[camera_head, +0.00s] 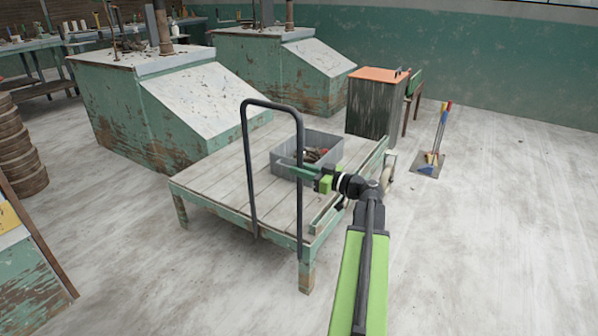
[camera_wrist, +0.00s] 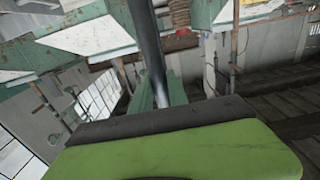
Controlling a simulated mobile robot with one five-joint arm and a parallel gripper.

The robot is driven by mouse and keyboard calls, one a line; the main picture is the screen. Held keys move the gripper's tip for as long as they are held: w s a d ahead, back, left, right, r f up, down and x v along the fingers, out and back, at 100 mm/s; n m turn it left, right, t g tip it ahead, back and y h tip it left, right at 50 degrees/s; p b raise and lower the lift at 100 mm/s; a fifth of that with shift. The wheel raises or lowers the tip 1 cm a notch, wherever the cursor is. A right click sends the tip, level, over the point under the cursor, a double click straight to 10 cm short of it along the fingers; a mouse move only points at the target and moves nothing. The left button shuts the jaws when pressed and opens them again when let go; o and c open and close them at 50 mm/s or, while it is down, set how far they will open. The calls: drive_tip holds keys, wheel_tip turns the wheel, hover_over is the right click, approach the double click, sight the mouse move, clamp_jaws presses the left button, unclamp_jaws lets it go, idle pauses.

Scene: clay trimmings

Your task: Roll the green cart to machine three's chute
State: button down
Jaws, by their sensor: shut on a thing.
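The green cart (camera_head: 215,181) has a planked top, worn green edges and stubby legs; I see no wheels. A dark hoop handle (camera_head: 249,170) rises at its near side. My gripper (camera_head: 304,171) is at the handle's right post and shut on it. In the wrist view the grey post (camera_wrist: 146,45) rises just past the green gripper body (camera_wrist: 180,155). Two green machines with pale sloped faces stand behind: a near one (camera_head: 203,98) and a farther one (camera_head: 318,57). I see no numbers on them, so I cannot tell which is machine three.
A grey bin (camera_head: 290,165) with small items sits on the cart. An orange-topped cabinet (camera_head: 374,105) stands behind it. A dustpan and brushes (camera_head: 430,160) are at the right. Stacked round brown things (camera_head: 20,150) stand at the left. The floor (camera_head: 480,250) is clear at right.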

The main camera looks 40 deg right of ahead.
drive_tip(key=shift+a, duration=0.1)
drive_tip(key=s+a, duration=0.2)
drive_tip(key=a, duration=0.5)
drive_tip(key=shift+a, duration=0.35)
drive_tip(key=c, duration=0.6)
unclamp_jaws()
drive_tip(key=shift+d, duration=0.1)
